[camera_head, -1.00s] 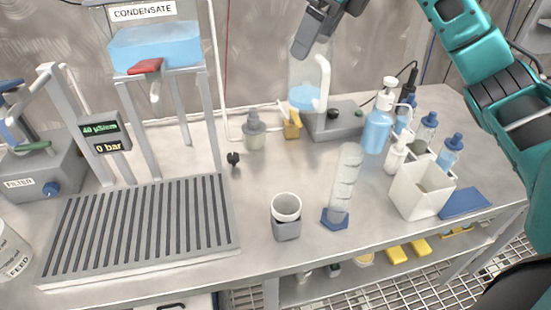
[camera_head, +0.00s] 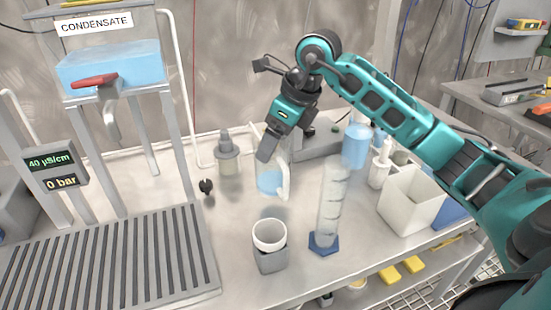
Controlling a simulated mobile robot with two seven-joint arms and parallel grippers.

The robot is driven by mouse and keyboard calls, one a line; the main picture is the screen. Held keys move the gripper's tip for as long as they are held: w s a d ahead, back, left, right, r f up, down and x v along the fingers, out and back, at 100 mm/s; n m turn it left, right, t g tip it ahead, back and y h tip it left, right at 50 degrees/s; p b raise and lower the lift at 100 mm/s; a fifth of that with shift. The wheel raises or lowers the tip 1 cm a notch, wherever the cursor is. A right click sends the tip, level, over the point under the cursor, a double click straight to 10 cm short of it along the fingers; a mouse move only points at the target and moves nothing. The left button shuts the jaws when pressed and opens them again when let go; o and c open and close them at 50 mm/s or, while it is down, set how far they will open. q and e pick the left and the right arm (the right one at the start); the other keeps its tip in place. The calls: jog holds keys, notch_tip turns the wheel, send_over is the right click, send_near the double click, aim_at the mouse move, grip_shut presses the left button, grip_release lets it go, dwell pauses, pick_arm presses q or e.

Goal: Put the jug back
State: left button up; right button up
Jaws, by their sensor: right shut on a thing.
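The jug (camera_head: 268,181) is clear with a pale handle and holds some blue liquid. It is upright at mid-bench, behind the white cup on its grey block. My right gripper (camera_head: 267,150) reaches down from above and is shut on the jug near the top; the fingers hide part of its rim and handle. A dark patch on the bench below the jug looks like its shadow, so it seems to hang a little above the surface. The grey stirrer-like base (camera_head: 325,143) stands behind it to the right, partly hidden by my arm. My left gripper is not in view.
The white cup (camera_head: 269,235) and a clear measuring cylinder (camera_head: 332,205) stand in front of the jug. A grey bottle (camera_head: 227,158) and small black item (camera_head: 206,187) are to its left. A blue bottle (camera_head: 356,146) and white box (camera_head: 411,200) are right. A slatted drain tray (camera_head: 110,262) lies left.

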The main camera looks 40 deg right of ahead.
aim_at(276, 172)
notch_tip(276, 172, down, 4)
jog(key=shift+r, duration=0.15)
jog(key=shift+f, duration=0.25)
jog(key=shift+f+b, duration=0.2)
jog(key=shift+b, duration=0.25)
jog(key=o, duration=1.5)
jog(key=shift+r, duration=0.1)
